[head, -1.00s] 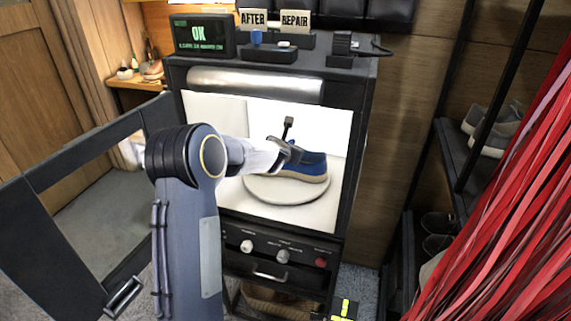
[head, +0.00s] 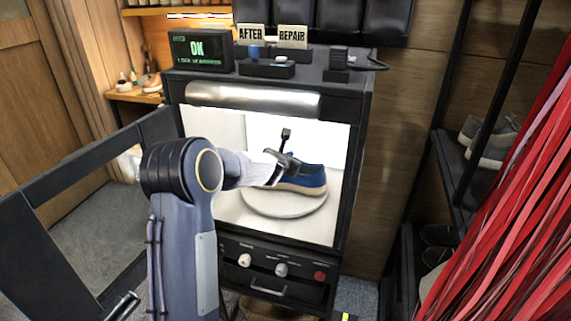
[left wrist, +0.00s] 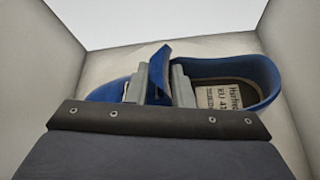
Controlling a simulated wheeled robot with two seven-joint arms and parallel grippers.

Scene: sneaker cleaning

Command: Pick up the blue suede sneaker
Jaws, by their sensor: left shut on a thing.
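The blue suede sneaker (head: 312,178) has a tan sole and sits on a round white turntable (head: 259,204) inside the open, lit cabinet. My left gripper (head: 283,166) reaches into the cabinet from the left and is at the sneaker's front and tongue. In the left wrist view my left gripper (left wrist: 160,88) is shut on the sneaker's tongue area, with a finger on each side of it. The sneaker (left wrist: 262,78) shows its open collar and a white insole label there. I cannot tell whether the sole is off the turntable. My right gripper is not in view.
The cabinet door (head: 82,160) stands open at the left. Knobs (head: 281,269) line the front below. Red strips (head: 510,190) and a shoe shelf (head: 470,160) are at the right.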

